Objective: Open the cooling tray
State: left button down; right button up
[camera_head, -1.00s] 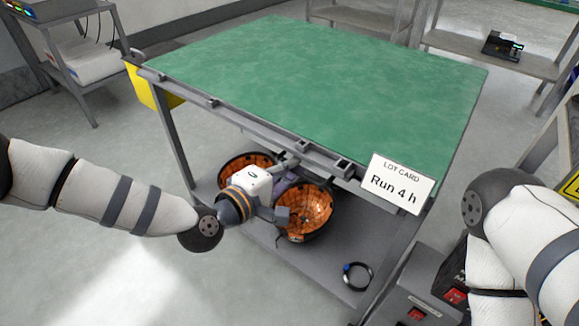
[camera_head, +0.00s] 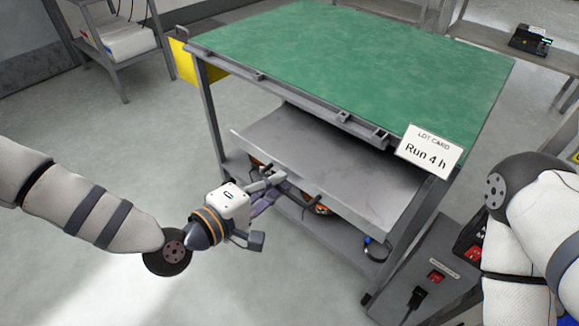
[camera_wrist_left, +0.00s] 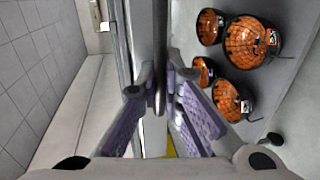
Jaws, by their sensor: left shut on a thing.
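The grey metal cooling tray (camera_head: 320,160) is partly out from under the green-topped bench (camera_head: 370,60), with its front edge towards me. My left gripper (camera_head: 280,178) is at the tray's front edge, left of its middle. In the left wrist view its fingers (camera_wrist_left: 159,82) are shut on the tray's handle (camera_wrist_left: 160,40), a thin dark bar running between the fingertips. How far back the tray reaches under the bench top is hidden. My right arm shows at the right, but its gripper is out of view.
Several orange-lined bowls (camera_wrist_left: 248,38) stand on the lower shelf, mostly hidden by the tray in the head view. A lot card (camera_head: 430,150) hangs at the bench's right front corner. A grey box with red switches (camera_head: 436,277) stands at the right.

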pick_arm(q)
jog(key=shift+f+v, duration=0.2)
jog(key=shift+v, duration=0.75)
jog(key=shift+f+v, duration=0.2)
jog(key=shift+v, duration=0.8)
jog(key=c, duration=2)
grip_release()
jog(key=shift+s+a, duration=0.1)
jog(key=v, duration=1.2)
